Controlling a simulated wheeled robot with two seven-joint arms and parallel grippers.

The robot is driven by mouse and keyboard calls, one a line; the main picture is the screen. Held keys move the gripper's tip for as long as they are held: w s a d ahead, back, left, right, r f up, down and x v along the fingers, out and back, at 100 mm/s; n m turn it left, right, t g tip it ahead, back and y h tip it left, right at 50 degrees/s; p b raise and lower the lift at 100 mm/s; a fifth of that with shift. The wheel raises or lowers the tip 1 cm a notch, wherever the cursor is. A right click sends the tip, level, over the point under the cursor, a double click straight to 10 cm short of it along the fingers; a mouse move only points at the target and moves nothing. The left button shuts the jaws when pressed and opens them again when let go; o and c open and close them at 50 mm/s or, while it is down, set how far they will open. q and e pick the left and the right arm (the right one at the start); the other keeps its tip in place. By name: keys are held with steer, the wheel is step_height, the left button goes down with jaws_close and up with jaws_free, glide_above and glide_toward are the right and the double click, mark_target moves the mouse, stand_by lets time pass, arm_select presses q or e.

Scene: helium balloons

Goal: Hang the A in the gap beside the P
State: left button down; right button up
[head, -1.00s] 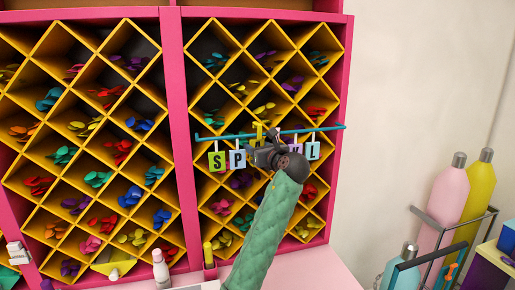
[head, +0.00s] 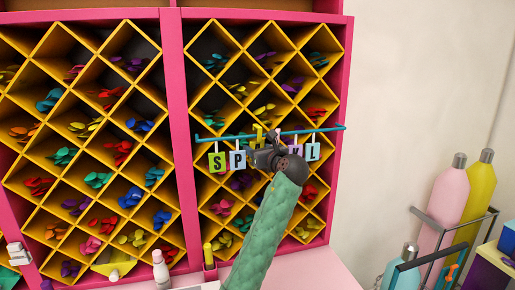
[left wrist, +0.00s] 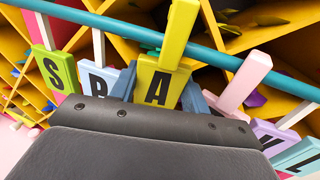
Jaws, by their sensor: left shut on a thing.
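The yellow A tile (left wrist: 158,88) is in my left gripper (left wrist: 160,98), whose blue-grey fingers show on both sides of it. Its yellow hanger crosses in front of the teal rod (left wrist: 120,28); I cannot tell whether it bears on the rod. In the head view my left gripper (head: 262,154) is just below the rod (head: 330,129), partly hiding the A (head: 258,132). The green S tile (head: 217,163) and light blue P tile (head: 237,160) hang left of it. The P (left wrist: 97,79) is partly covered in the wrist view. My right gripper is not in view.
Right of my gripper hang a purple tile (left wrist: 271,134) and a light blue L tile (head: 312,152). A pink hanger (left wrist: 243,82) is closest to the A on that side. A yellow lattice shelf (head: 250,54) of balloons stands behind. Bottles (head: 448,200) stand far right.

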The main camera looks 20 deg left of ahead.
arm_select(q)
steer(key=shift+a+f, duration=0.1)
steer(key=shift+f, duration=0.9)
steer(key=shift+s+r, duration=0.1)
stand_by(0.8)
steer(key=c, duration=0.6)
jaws_free()
steer(key=shift+w+d, duration=0.2)
steer(key=shift+d, duration=0.05)
steer(key=shift+s, duration=0.1)
